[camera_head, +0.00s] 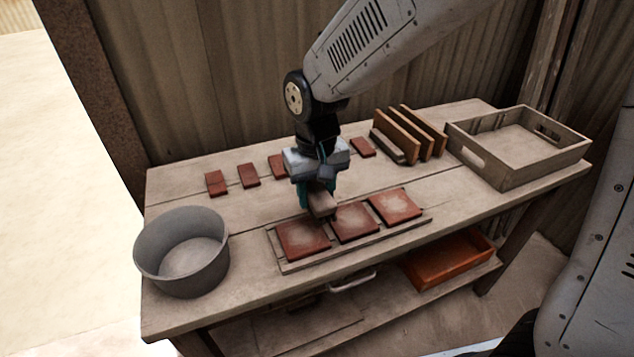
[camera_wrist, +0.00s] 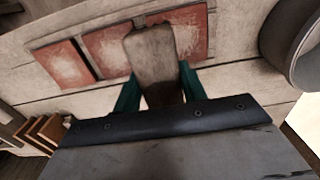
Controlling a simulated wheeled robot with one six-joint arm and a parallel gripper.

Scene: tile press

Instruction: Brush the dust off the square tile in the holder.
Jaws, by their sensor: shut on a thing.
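A wooden holder (camera_head: 345,253) lies near the table's front edge with three square red-brown tiles in a row: left (camera_head: 303,240), middle (camera_head: 354,223) and right (camera_head: 396,206). All three show pale, dusty patches. My gripper (camera_head: 318,194) is shut on a brown wooden brush (camera_head: 322,205), which points down over the back of the holder, near the left and middle tiles. In the wrist view the brush (camera_wrist: 150,55) sits between the teal fingers and partly covers the tiles. Its bristles are not clearly visible, and I cannot tell whether it touches a tile.
A grey round tub (camera_head: 180,255) stands at the table's left. Several small red tiles (camera_head: 216,183) lie along the back. Upright boards (camera_head: 400,135) and a wooden tray (camera_head: 505,175) stand at the right. An orange bin (camera_head: 450,270) sits on the lower shelf. The wall is close behind.

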